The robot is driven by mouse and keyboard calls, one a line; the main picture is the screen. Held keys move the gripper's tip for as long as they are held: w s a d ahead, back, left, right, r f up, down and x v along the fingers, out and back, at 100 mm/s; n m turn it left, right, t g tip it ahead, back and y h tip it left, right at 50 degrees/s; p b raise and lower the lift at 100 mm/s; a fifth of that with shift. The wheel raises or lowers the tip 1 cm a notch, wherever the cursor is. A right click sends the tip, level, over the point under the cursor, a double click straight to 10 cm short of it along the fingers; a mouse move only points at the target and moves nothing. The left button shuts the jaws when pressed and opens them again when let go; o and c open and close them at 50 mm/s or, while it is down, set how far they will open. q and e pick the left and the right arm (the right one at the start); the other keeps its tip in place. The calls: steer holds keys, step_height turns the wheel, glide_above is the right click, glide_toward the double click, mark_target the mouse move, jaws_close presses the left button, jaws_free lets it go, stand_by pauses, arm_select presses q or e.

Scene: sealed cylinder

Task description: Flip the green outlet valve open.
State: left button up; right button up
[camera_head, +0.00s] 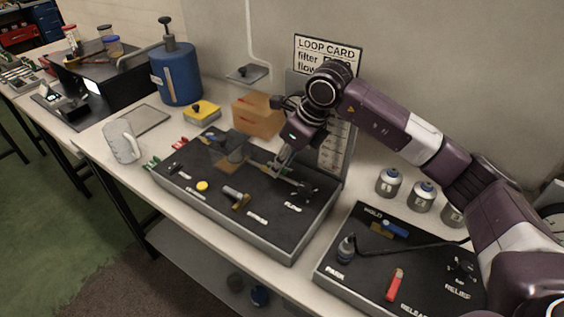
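I cannot pick out a green outlet valve for certain. Small green and red pieces (152,162) show at the left end of the large black panel (215,220), too small to make out. A fitting with a brass-coloured part (239,203) sits mid-panel, and small dark fittings (305,190) sit near the FLOW label, partly behind my gripper. My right gripper (281,166) reaches in from the right and points down over the panel's back right part. Its fingers are small and dark here, so I cannot tell whether they are open or touching anything. My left gripper is out of view.
A second black panel (365,270) with a blue lever (395,229) and a red lever (395,285) lies at the right. Several small canisters (388,182) stand behind it.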

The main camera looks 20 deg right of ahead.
steer(key=v, duration=1.2)
stand_by(0.3)
